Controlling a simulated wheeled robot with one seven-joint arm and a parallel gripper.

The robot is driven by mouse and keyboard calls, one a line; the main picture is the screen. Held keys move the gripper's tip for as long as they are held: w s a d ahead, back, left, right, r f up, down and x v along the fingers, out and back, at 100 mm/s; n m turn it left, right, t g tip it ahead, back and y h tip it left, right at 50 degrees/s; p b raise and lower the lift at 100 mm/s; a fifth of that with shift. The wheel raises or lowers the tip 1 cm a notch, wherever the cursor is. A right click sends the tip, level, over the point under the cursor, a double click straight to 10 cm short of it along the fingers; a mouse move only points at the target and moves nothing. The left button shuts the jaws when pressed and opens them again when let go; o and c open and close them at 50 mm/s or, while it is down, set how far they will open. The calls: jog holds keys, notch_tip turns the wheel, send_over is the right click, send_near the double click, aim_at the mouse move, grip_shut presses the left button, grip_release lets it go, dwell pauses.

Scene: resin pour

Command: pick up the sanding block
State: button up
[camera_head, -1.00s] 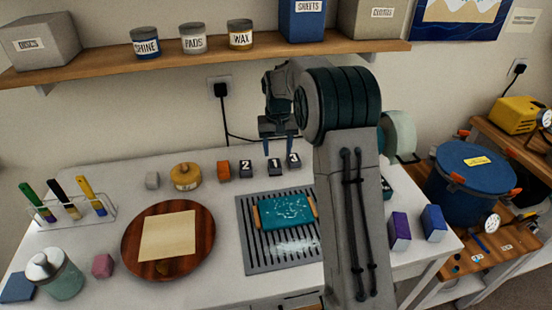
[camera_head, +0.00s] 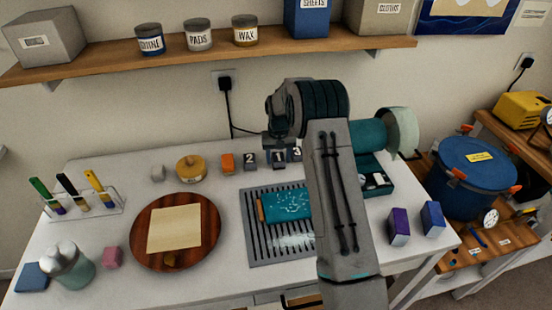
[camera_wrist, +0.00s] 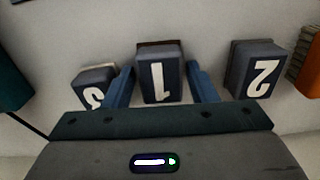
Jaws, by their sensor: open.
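Small dark blocks with white labels stand in a row at the back of the white table: block 2 (camera_head: 250,161), block 1 (camera_head: 279,157) and block 3 (camera_head: 297,155). I cannot tell from the labels which thing is the sanding block. In the wrist view, my gripper (camera_wrist: 161,88) is open, with one blue finger on each side of block 1 (camera_wrist: 159,62). Contact is not clear. Block 3 (camera_wrist: 95,86) and block 2 (camera_wrist: 254,70) lie outside the fingers. In the head view, my arm mostly hides the fingers.
A shelf (camera_head: 210,56) runs above.

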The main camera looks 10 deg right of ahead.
aim_at(278, 157)
jog(key=shift+f, duration=0.1)
jog(key=c, duration=0.8)
jog(key=shift+o, duration=0.2)
jog(key=shift+r+b, duration=0.3)
jog(key=shift+r, duration=0.2)
notch_tip(278, 157, up, 3)
jog(key=shift+f+b, duration=0.15)
jog(key=shift+b, duration=0.45)
jog(key=s+d+r+b, duration=0.3)
jog(key=s+d+r, duration=0.3)
jog(key=d, duration=0.3)
jog(key=shift+d+r, duration=0.4)
jog(key=shift+r, duration=0.3)
jog(key=shift+o, duration=0.5)
jog(key=shift+s, duration=0.1)
